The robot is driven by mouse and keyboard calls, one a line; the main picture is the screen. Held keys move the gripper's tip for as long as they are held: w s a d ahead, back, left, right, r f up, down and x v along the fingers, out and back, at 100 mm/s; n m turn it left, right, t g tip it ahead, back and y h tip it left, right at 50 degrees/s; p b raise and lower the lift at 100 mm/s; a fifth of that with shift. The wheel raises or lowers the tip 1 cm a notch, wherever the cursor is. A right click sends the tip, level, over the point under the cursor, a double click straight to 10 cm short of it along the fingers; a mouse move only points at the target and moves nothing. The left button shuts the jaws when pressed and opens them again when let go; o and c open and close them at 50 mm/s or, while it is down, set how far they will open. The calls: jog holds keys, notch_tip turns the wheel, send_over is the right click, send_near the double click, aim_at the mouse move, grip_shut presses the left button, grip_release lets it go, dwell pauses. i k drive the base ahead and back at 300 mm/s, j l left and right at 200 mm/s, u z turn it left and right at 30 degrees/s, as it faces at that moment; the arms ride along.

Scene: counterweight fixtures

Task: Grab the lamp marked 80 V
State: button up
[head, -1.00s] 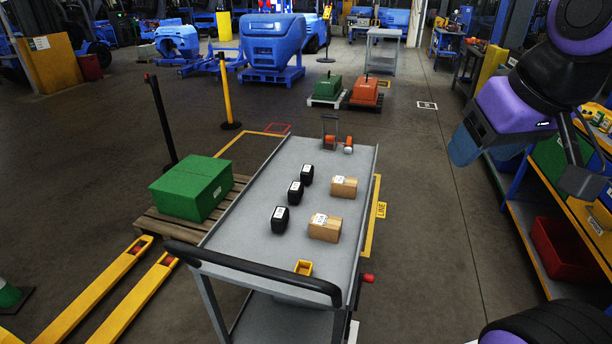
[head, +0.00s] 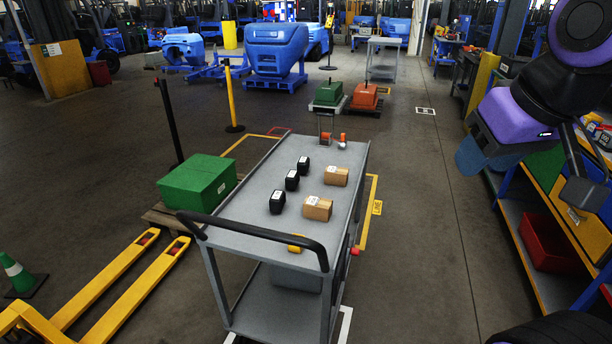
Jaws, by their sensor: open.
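A grey cart (head: 262,205) stands in the middle of the head view. Three black blocks with white labels, near (head: 277,202), middle (head: 292,180) and far (head: 303,164), stand in a row on the top. No marking is readable at this size, so I cannot tell which thing is marked 80 V. My gripper (head: 580,165) is at the right edge, partly cut off, open, and well apart from the cart.
Two labelled cardboard boxes (head: 317,208) and (head: 336,176) and a yellow bin (head: 296,242) are on the cart. Its black handle (head: 255,234) faces me. A green box (head: 197,182) and yellow forks (head: 115,285) are left. Shelving (head: 535,262) stands right; the floor between is clear.

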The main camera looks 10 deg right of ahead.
aim_at(303, 164)
jog(key=k+u, duration=0.2)
jog(key=u, duration=1.05)
jog(key=i+l+u, duration=0.15)
jog(key=l+u, duration=0.25)
jog(key=l, duration=0.4)
jog(key=l+u, duration=0.35)
jog(key=l, duration=2.2)
jog(key=k+l, duration=0.1)
jog(key=l, duration=1.6)
